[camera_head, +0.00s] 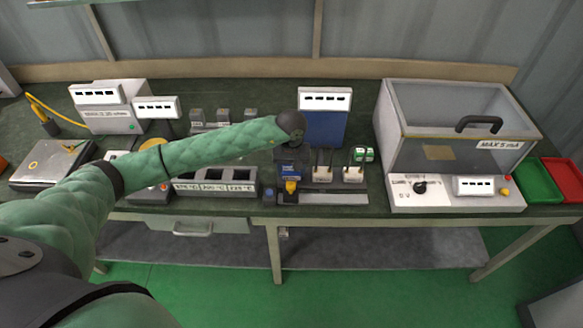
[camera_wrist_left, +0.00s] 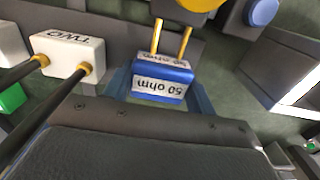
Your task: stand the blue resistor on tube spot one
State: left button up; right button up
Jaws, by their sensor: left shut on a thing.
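The blue resistor (camera_wrist_left: 160,80) is a small block labelled "50 ohm" with two gold pins, seen in the left wrist view. It sits between the fingers of my left gripper (camera_wrist_left: 158,92), which is shut on it. In the head view the blue resistor (camera_head: 290,169) shows below the end of my left arm, just behind a yellow part (camera_head: 291,186). A white block marked "TWO" (camera_wrist_left: 68,52) stands beside the resistor in the wrist view. I cannot make out a marking for spot one. My right gripper is not in view.
Two white blocks with dark leads (camera_head: 322,173) stand right of the resistor on a grey strip (camera_head: 335,198). Green-and-white pieces (camera_head: 364,154) lie behind them. A blue meter (camera_head: 322,125) stands behind; a large clear-walled box (camera_head: 440,130) stands right.

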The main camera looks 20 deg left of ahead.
pick_arm(q)
jog(key=shift+f, duration=0.1)
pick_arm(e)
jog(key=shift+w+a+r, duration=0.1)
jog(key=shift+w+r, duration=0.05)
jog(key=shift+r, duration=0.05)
pick_arm(q)
jog(key=o, duration=1)
jog(key=shift+o, duration=0.2)
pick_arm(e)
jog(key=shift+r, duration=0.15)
